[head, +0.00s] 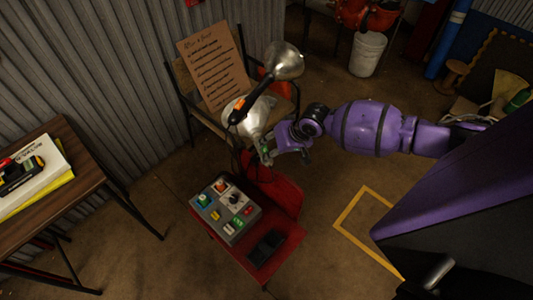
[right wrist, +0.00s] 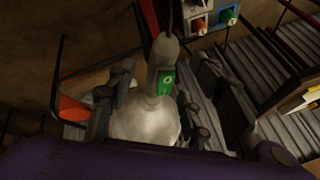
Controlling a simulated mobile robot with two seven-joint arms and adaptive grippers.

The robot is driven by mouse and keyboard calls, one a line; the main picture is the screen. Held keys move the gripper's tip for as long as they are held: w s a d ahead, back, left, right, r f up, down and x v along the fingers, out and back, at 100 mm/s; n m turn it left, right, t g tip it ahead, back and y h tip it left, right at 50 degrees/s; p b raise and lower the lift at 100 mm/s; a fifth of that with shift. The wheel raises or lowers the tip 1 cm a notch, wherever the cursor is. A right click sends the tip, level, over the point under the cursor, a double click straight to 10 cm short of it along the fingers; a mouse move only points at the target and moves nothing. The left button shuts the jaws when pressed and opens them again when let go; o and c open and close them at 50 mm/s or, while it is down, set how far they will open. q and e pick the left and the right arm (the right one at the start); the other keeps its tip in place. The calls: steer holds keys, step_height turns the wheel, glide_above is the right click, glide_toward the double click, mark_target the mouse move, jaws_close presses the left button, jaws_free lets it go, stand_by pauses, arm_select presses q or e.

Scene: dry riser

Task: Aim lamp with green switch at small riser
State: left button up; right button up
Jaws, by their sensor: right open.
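A lamp with a green switch (right wrist: 167,82) shows in the right wrist view, its pale metal shade (right wrist: 145,122) nearest me. In the head view a silver shade (head: 254,122) sits just left of my right gripper (head: 280,148). My right gripper (right wrist: 165,90) is open, with a finger on either side of the green-switch lamp's neck; I cannot tell whether they touch it. A second lamp has an orange switch (head: 241,110) and a silver shade (head: 284,60) turned up to the right. I cannot make out which thing is the small riser. My left gripper is out of view.
A grey control box (head: 226,210) with coloured switches stands on a red stand (head: 285,240). A chair behind holds a cardboard sign (head: 213,68). A wooden table (head: 85,165) is at left, a white bucket (head: 367,54) at back.

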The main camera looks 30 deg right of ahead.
mark_target(257, 138)
steer(key=shift+b+x, duration=0.3)
steer(key=shift+x, duration=2.05)
steer(key=shift+a+r, duration=0.1)
steer(key=shift+a, duration=0.05)
steer(key=shift+c, duration=0.5)
jaws_close()
